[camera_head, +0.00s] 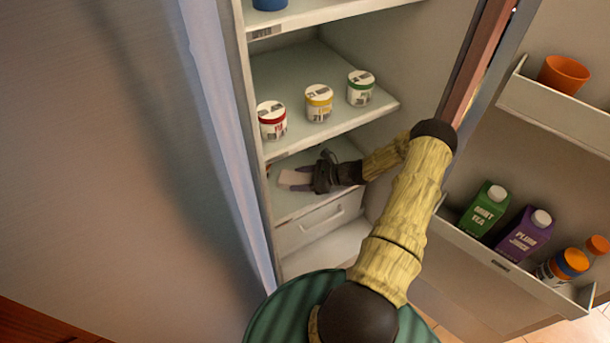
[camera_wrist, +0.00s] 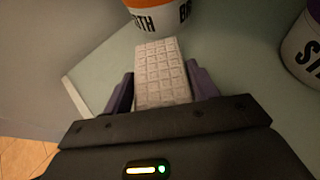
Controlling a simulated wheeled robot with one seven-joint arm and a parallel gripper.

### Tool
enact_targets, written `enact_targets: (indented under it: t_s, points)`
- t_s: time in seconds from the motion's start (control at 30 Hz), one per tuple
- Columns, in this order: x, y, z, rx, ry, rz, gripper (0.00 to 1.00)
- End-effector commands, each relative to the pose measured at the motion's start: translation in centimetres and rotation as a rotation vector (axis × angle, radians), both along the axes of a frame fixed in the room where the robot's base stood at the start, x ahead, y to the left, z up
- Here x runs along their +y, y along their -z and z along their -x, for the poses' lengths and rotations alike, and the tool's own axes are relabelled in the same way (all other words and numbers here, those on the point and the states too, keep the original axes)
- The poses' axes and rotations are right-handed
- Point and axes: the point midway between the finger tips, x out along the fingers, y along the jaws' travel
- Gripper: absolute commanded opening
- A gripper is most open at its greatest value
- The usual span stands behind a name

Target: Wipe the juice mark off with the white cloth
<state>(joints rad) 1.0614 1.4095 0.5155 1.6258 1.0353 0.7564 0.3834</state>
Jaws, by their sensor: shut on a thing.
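My gripper (camera_head: 305,181) is inside the open fridge, low over the lower shelf (camera_head: 285,208). It is shut on the white cloth (camera_head: 294,177), a pale folded pad. In the wrist view the cloth (camera_wrist: 162,72) shows a quilted square pattern and sits between the two purple fingers of my gripper (camera_wrist: 162,88). The cloth reaches forward from the fingers over the pale green shelf. I cannot tell whether it touches the shelf. No juice mark is clearly visible; the gripper and cloth hide part of the shelf.
An orange-labelled pot (camera_wrist: 155,18) stands just beyond the cloth, and another pot (camera_wrist: 303,45) stands to the right. Above, the middle shelf (camera_head: 345,118) holds three jars. A drawer (camera_head: 318,220) is below. The open door (camera_head: 545,278) with cartons is at right.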

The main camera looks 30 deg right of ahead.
Motion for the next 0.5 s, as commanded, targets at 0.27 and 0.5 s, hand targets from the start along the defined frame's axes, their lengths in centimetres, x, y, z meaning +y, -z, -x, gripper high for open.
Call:
enact_targets:
  t_s: [0.27, 0.5]
  points:
    - [0.1, 0.2, 0.1, 0.004, 0.0, 0.001, 0.42]
    - [0.0, -1.6, 0.0, 0.001, 0.001, 0.002, 0.42]
